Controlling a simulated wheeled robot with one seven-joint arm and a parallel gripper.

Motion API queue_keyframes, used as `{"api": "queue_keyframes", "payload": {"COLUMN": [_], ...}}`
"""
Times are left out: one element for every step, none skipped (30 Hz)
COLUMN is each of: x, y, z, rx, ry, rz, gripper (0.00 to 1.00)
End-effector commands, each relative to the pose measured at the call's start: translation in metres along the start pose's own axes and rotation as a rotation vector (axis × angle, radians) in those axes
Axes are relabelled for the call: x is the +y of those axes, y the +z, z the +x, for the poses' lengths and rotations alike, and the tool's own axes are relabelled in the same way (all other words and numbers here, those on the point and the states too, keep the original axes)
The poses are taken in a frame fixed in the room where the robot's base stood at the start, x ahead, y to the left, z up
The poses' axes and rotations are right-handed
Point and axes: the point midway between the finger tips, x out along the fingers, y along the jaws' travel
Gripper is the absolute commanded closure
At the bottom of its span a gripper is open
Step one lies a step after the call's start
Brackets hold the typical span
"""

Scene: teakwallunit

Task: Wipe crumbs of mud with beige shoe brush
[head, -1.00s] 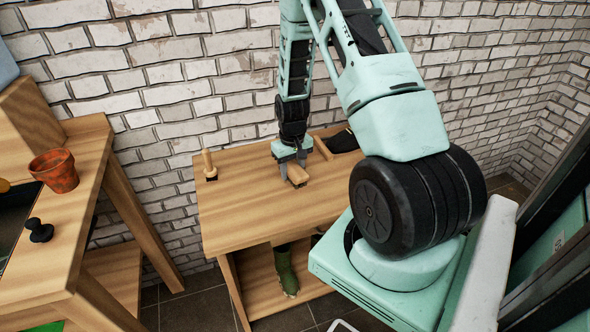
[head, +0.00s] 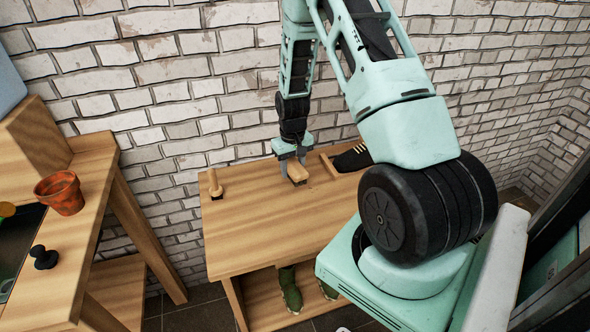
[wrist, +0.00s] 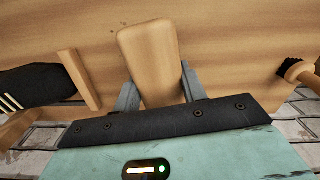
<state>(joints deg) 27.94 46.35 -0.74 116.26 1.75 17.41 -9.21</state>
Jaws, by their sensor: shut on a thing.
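My gripper (head: 293,160) is shut on the beige shoe brush (head: 298,174), over the back part of the wooden bench top (head: 275,225). In the wrist view the brush's smooth beige back (wrist: 148,60) shows between the two grey fingers (wrist: 158,90). Its bristles are hidden, so I cannot tell whether they touch the wood. A few small dark specks, which look like mud crumbs (wrist: 112,32), lie on the bench beside the brush in the wrist view.
A round-handled brush with dark bristles (head: 215,185) stands at the bench's back left. A dark shoe (head: 352,158) lies behind a wooden divider at the back right. Green boots (head: 290,288) stand below. A brick wall (head: 180,110) is behind. A terracotta pot (head: 60,192) stands on the left table.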

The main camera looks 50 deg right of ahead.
Motion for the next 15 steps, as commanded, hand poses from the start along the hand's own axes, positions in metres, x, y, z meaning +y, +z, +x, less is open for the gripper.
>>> {"api": "queue_keyframes", "payload": {"x": [-0.001,-0.001,-0.002,-0.003,-0.003,-0.004,-0.004,-0.005,-0.005,-0.006,-0.006,-0.007,-0.007,-0.007,-0.007], "y": [-0.001,-0.002,-0.003,-0.003,-0.004,-0.004,-0.005,-0.005,-0.006,-0.006,-0.006,-0.007,-0.007,-0.007,-0.007], "z": [-0.009,-0.012,-0.015,-0.018,-0.021,-0.024,-0.027,-0.030,-0.033,-0.035,-0.036,-0.038,-0.038,-0.039,-0.039], "rx": [0.001,0.002,0.002,0.002,0.002,0.001,0.001,0.001,0.001,0.001,0.001,0.001,0.001,0.001,0.001], "ry": [0.000,0.000,0.000,0.000,0.000,0.000,0.000,0.000,0.000,0.000,0.000,0.000,0.000,0.000,0.000], "rz": [0.000,0.000,-0.001,-0.001,-0.001,-0.001,-0.001,-0.001,-0.002,-0.002,-0.002,-0.002,-0.003,-0.003,-0.003], "gripper": [0.95,0.95,0.95,0.95,0.95,0.95,0.95,0.95,0.95,0.95,0.95,0.95,0.95,0.95,0.95]}}
